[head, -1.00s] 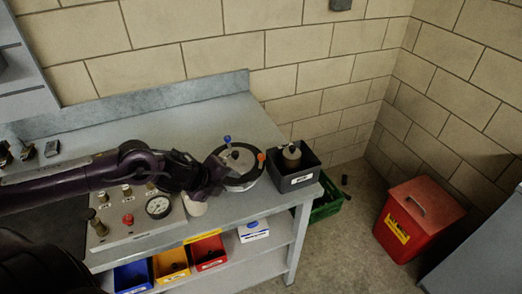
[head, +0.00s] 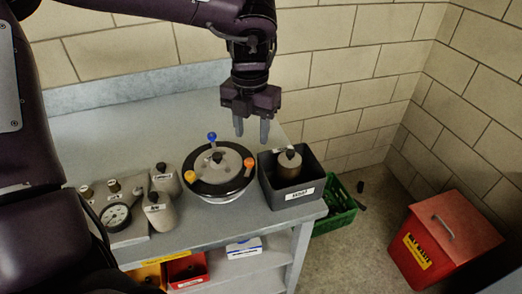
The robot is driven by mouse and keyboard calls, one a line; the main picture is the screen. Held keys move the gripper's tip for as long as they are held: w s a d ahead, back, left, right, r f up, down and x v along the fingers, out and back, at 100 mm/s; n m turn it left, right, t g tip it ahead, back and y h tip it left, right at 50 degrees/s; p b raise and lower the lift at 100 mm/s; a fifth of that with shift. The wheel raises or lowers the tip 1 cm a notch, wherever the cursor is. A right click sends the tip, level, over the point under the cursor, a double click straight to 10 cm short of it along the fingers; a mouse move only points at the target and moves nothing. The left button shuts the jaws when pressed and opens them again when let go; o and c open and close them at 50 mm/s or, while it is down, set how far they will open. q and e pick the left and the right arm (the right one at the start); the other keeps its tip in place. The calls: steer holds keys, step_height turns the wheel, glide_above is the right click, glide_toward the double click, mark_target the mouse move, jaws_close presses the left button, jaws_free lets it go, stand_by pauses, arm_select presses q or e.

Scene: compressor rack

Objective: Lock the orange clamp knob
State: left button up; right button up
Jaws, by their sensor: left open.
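A round pot (head: 216,187) with a black rim and a grey lid (head: 224,161) stands on the bench. The orange clamp knob (head: 249,162) is on the right side of its rim, a blue knob (head: 212,136) is at the back, and a yellow knob (head: 190,176) is at the left front. My left gripper (head: 251,134) points down, open and empty, its fingers apart. In the picture its fingertips are just above the orange knob, with no visible contact. The knob is not covered. My right gripper is not in view.
A dark bin (head: 293,204) holding a brown, black-capped container (head: 289,166) stands right of the pot. Grey bottles (head: 160,213) and a gauge (head: 115,216) are at the left. A green crate (head: 337,218) and a red waste bin (head: 445,236) are on the floor.

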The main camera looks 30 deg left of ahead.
mark_target(250, 160)
arm_select(q)
steer(key=f, duration=0.1)
steer(key=s+f, duration=0.2)
steer(key=shift+a+f, duration=0.1)
steer(key=shift+f, duration=0.2)
steer(key=shift+w+f+p, duration=0.2)
steer(key=shift+w+f, duration=0.05)
steer(key=shift+f, duration=0.35)
steer(key=shift+w+f+p, duration=0.15)
steer(key=shift+w+f, duration=0.05)
steer(key=shift+f, duration=0.75)
jaws_close()
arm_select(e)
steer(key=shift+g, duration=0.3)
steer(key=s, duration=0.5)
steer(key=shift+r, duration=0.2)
